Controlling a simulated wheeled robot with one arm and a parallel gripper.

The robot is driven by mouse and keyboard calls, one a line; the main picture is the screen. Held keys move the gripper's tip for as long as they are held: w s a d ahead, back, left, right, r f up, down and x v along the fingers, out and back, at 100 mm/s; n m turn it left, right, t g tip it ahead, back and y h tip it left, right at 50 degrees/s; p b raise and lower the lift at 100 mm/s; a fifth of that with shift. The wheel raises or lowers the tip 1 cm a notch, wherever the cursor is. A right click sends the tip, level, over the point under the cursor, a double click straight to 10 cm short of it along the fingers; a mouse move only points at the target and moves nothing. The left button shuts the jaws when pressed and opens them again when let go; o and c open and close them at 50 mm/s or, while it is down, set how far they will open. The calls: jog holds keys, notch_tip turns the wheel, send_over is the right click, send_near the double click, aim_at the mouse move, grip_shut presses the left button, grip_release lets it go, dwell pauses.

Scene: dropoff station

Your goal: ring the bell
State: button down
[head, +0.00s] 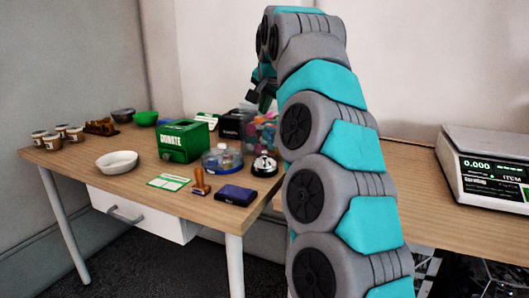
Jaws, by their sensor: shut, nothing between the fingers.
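The bell (264,166) is a small silver dome on a dark base, standing upright near the right edge of the wooden table (128,178). My gripper (260,101) is high above the table, above and a little behind the bell in the picture. It is shut and empty, apart from the bell. My arm rises in front on the right and hides part of the view beside the bell.
Close left of the bell is a clear round container (222,160); a jar of colourful items (262,134) stands behind. A green donate box (183,141) and white bowl (117,161) are further left.

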aim_at(264, 152)
notch_tip(264, 152, down, 9)
jog(key=b, duration=0.7)
jog(key=shift+r+b, duration=0.1)
jog(key=shift+b, duration=0.25)
dwell(1.6)
jog(key=shift+f+b, duration=0.4)
jog(key=shift+b, duration=0.05)
jog(key=shift+f+b, duration=0.5)
jog(key=shift+f, duration=0.05)
dwell(0.6)
jog(key=shift+r, duration=0.15)
jog(key=shift+r+p, duration=0.75)
jog(key=shift+r, duration=0.05)
jog(key=shift+r, duration=0.1)
